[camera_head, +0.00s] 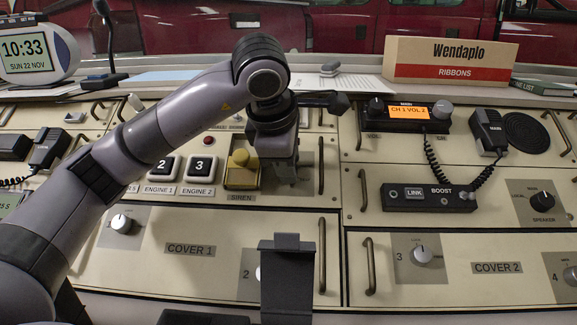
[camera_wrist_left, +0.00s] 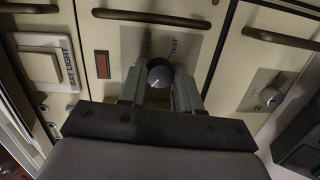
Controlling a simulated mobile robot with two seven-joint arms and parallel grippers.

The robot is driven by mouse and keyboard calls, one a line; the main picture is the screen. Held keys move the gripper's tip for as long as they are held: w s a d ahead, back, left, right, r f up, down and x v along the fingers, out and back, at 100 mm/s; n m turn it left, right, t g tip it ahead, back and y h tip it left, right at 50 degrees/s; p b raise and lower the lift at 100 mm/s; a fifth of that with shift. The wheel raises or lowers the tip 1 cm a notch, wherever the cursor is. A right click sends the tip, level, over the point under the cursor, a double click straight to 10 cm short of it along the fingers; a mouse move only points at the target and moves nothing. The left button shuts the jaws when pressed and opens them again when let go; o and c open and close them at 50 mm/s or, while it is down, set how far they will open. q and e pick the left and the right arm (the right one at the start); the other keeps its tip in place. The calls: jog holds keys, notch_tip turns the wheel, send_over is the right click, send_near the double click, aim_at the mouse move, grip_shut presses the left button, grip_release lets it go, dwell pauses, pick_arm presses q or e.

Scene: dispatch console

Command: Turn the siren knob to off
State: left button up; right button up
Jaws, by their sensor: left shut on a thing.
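In the head view the gripper hides this knob. My right gripper is not in view.
Metal handles stand up beside the plate (camera_head: 321,165) and on the COVER 1 panel (camera_head: 322,255). Engine buttons (camera_head: 163,168) lie left of the yellow block. A radio (camera_head: 407,113) with a coiled cord is at the right. A dark upright shape (camera_head: 287,280) rises at the front.

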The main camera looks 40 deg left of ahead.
pick_arm(q)
jog(key=shift+a+n, duration=0.1)
jog(key=shift+n, duration=0.4)
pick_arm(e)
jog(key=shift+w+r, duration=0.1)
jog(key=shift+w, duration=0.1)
pick_arm(q)
jog(key=shift+n, duration=0.3)
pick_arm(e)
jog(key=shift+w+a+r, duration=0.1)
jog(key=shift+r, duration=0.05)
pick_arm(q)
jog(key=o, duration=1.1)
jog(key=shift+c, duration=0.2)
